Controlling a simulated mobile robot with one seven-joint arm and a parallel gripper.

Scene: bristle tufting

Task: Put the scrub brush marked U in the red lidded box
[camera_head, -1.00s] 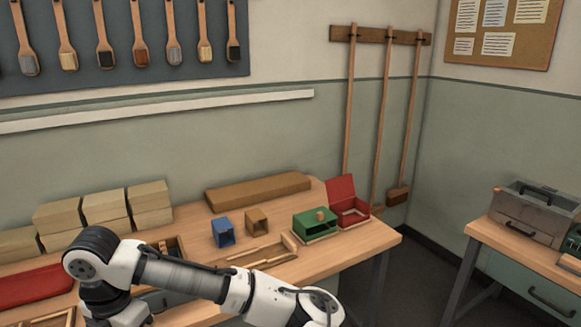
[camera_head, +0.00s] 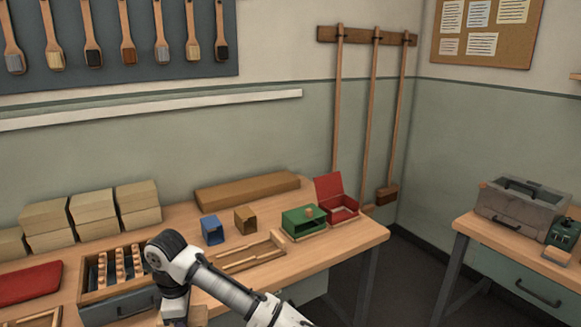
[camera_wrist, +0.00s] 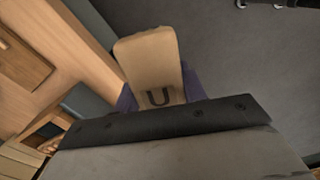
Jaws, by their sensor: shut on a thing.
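The scrub brush marked U (camera_wrist: 150,60) shows in the wrist view as a pale wooden block with a dark U on its near end. My gripper (camera_wrist: 158,95) is shut on it. In the head view my gripper (camera_head: 182,310) is low at the bottom edge, partly cut off and hidden by my arm, in front of the bench. The red lidded box (camera_head: 345,215) stands at the bench's right end. Its lid (camera_head: 330,187) is raised, and its inside looks empty from here.
A green box (camera_head: 303,221) with a small wooden knob stands left of the red box. Blue (camera_head: 212,230) and brown (camera_head: 245,220) holders and a wooden tray (camera_head: 245,258) lie nearer. An open drawer unit (camera_head: 120,303) with several wooden pieces is at left.

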